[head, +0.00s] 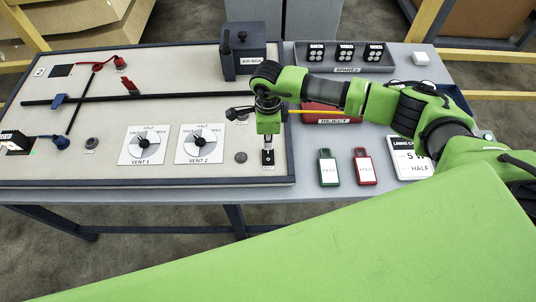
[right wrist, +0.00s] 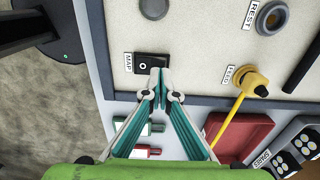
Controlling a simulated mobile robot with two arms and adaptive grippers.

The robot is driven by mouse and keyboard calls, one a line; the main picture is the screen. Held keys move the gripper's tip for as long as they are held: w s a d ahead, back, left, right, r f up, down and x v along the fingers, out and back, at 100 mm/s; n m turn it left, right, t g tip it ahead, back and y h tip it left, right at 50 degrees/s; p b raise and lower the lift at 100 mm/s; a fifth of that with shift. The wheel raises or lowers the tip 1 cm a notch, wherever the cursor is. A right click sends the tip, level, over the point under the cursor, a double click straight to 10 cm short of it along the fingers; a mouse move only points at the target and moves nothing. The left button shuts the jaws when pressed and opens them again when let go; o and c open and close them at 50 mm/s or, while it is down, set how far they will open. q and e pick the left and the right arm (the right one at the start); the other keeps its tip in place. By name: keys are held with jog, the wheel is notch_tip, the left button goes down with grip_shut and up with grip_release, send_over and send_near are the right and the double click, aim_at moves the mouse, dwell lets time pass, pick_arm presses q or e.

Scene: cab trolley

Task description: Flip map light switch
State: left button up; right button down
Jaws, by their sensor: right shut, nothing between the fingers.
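The map light switch is a small black rocker with a white ring mark, beside a MAP label; it shows in the right wrist view (right wrist: 152,64) and at the panel's front right corner in the head view (head: 267,158). My right gripper (head: 267,147) points down at it, shut and empty. In the right wrist view the closed fingertips (right wrist: 160,76) overlap the switch's edge; I cannot tell whether they touch it. My left gripper is not in view.
The cream panel (head: 110,110) carries two vent dials (head: 150,145) and a grey button (head: 240,157). A yellow plug (right wrist: 255,84) with its cable is near the switch. A green tag (head: 328,168), a red tag (head: 364,167) and a white card (head: 409,160) lie right of the panel.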

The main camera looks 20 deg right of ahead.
jog(key=shift+f+b, duration=1.2)
jog(key=shift+f, duration=0.1)
dwell(0.4)
jog(key=shift+r, duration=0.1)
jog(key=shift+r+p, duration=1.95)
jog(key=shift+r, duration=1.55)
